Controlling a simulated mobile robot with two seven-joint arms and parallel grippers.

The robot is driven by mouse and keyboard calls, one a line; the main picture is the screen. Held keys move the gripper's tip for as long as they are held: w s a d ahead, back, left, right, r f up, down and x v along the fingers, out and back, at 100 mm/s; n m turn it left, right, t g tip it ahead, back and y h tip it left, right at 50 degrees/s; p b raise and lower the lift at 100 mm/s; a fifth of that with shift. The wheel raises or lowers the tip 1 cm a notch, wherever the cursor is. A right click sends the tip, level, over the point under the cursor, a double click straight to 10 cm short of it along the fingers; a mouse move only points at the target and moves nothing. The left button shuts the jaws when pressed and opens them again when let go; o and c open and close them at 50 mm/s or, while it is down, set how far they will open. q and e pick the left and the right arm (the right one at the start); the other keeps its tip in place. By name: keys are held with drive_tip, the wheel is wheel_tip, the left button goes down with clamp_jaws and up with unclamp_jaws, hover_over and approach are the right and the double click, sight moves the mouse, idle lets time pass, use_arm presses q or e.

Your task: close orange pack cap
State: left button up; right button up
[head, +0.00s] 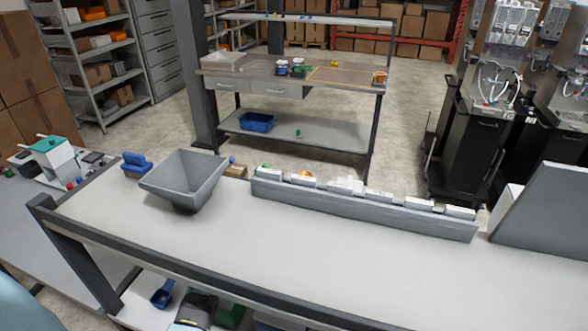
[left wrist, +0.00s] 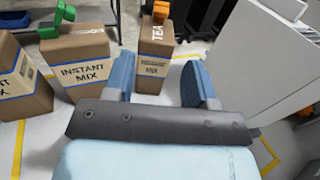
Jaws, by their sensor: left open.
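In the left wrist view, a brown carton pack marked TEA (left wrist: 154,62) stands upright with an orange cap (left wrist: 161,11) at its top, cut close by the frame's upper edge. Whether the cap is open or shut cannot be told. My left gripper (left wrist: 157,62) is open, its two blue fingers spread with the TEA pack showing between them. Nothing is held, and contact with the pack cannot be judged. Neither gripper shows in the head view; my right gripper is not seen.
A brown INSTANT MIX pack (left wrist: 84,66) with a green cap (left wrist: 56,20) stands left of the TEA pack, with another brown pack (left wrist: 20,80) further left. The head view shows a grey bin (head: 186,177) on a table.

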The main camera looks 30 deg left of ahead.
use_arm(q)
drive_tip(key=w+b, duration=0.1)
drive_tip(key=w, duration=0.3)
drive_tip(key=w+d+b, duration=0.1)
drive_tip(key=w, duration=0.3)
drive_tip(key=w+b, duration=0.1)
drive_tip(key=w, duration=0.3)
drive_tip(key=shift+w+d, duration=0.1)
drive_tip(key=shift+d, duration=0.25)
drive_tip(key=shift+w+d, duration=0.15)
drive_tip(key=shift+w, duration=0.3)
drive_tip(key=shift+r, duration=0.1)
